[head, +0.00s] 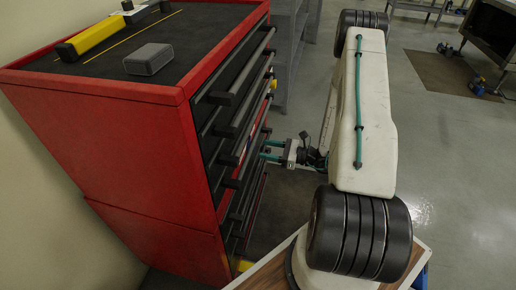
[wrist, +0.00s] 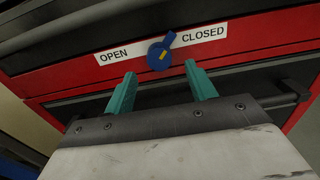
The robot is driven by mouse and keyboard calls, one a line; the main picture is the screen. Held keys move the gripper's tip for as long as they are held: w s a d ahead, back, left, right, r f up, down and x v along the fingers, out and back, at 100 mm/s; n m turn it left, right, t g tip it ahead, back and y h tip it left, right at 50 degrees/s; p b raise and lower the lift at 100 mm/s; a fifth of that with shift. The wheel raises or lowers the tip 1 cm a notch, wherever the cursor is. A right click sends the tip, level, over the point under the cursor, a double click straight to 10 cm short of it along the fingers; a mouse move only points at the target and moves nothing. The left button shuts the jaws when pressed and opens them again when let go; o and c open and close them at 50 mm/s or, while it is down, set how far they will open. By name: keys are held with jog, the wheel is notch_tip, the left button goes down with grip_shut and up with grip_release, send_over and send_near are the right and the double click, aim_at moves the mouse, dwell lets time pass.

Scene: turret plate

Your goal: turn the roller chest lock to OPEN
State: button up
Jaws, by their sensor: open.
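The red roller chest (head: 130,130) stands on the left in the head view, its dark drawer handles facing my arm. In the wrist view, the blue lock knob (wrist: 159,56) sits on the chest front between the OPEN label (wrist: 113,54) on the left and the CLOSED label (wrist: 203,34) on the right. The knob's narrow end leans up and right, towards CLOSED, and a yellow mark shows on it. My gripper (wrist: 160,82) is open, its teal fingers apart and below the knob in the picture. In the head view my gripper (head: 268,150) is at the drawer fronts. The knob is hidden there.
Drawer handles (head: 232,98) stick out along the chest front close to my gripper. A yellow level (head: 92,37) and a grey box (head: 148,59) lie on the chest top. Grey shelving (head: 290,40) stands behind.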

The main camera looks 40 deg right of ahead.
jog(key=shift+x, duration=2.05)
jog(key=c, duration=1)
jog(key=shift+n, duration=0.3)
jog(key=shift+w+r+n, duration=0.1)
jog(key=shift+n, duration=8.5)
